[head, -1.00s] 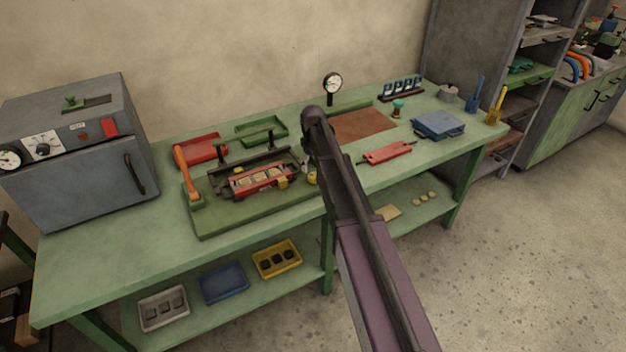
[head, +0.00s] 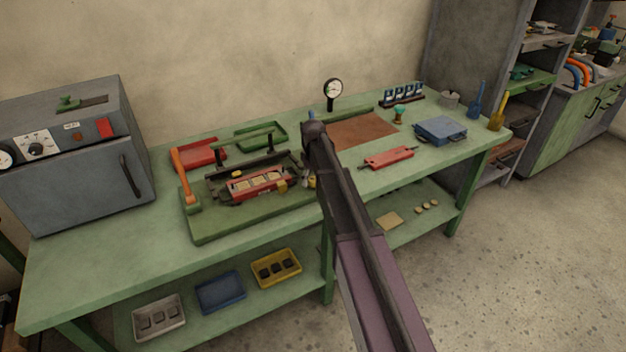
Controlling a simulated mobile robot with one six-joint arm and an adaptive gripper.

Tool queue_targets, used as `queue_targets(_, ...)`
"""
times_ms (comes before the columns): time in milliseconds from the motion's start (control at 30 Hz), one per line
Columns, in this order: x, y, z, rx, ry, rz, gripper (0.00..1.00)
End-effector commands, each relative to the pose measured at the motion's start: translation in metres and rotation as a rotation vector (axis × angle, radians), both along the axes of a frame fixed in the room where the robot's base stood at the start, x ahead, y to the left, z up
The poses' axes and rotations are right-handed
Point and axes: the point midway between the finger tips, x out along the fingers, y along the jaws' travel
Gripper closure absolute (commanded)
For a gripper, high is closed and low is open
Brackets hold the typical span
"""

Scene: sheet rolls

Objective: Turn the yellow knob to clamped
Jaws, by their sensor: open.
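A green fixture (head: 215,225) on the green workbench holds a red carrier (head: 243,194) with pale pieces in it. An orange lever (head: 181,172) stands at its left end. A small yellow part (head: 312,182), seemingly the yellow knob, shows at the fixture's right end, partly hidden by my arm. Its setting is too small to read. A smaller yellow block (head: 283,186) sits at the carrier's right end. My gripper (head: 306,182) shows only as a small grey part left of my arm, open, close to the yellow part; whether they touch I cannot tell.
A dial gauge (head: 333,89) stands behind my arm. A red tray (head: 190,153) and a green tray (head: 280,132) lie behind the fixture. A red plate (head: 388,158) and a blue box (head: 440,130) lie to the right. A grey oven (head: 75,185) stands left.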

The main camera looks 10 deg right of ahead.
Motion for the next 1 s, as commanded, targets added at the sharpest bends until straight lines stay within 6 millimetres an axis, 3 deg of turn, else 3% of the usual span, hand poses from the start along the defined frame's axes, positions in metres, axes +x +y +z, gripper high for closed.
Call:
queue_targets(67,0.0,-0.001,0.0001,0.0,0.0,-0.001,0.07)
queue_targets(100,0.0001,-0.0013,0.0001,0.0,0.0,-0.001,0.12)
queue_targets(367,0.0,-0.0014,0.0001,0.0,0.0,-0.001,0.89)
queue_targets(733,-0.0001,-0.0013,0.0,0.0,0.0,-0.027,0.89)
queue_targets(1000,0.0,-0.0015,-0.0001,0.001,0.001,-0.144,0.89)
